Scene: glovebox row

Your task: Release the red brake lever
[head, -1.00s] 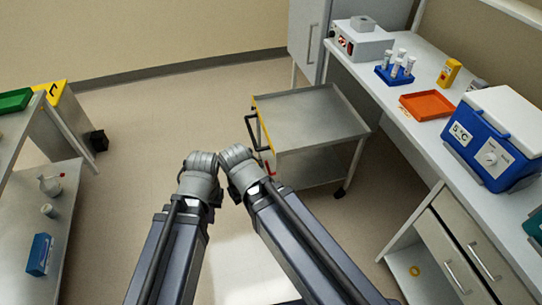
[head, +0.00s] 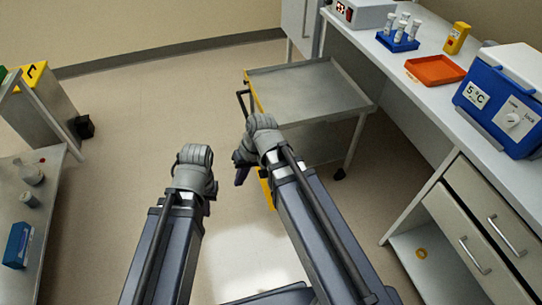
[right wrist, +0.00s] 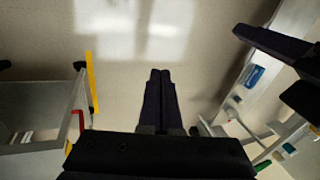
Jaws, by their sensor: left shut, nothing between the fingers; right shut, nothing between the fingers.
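The red brake lever (right wrist: 79,120) shows in the right wrist view as a small red bar beside the trolley's yellow-edged end. In the head view my right arm hides it. The grey metal trolley (head: 305,92) stands beyond my arms, with a black push handle (head: 242,104) on its left end. My right gripper (head: 241,172) points down in front of that end, shut and empty; its closed fingers (right wrist: 159,78) are over bare floor in the right wrist view, apart from the lever. My left gripper (head: 206,205) is lower and to the left, shut and empty, its fingers mostly hidden.
A counter (head: 415,75) with drawers runs along the right, bearing an orange tray (head: 435,69) and a blue cooler (head: 500,105). A shelved bench (head: 45,185) stands at the left. The floor (head: 130,130) between is clear.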

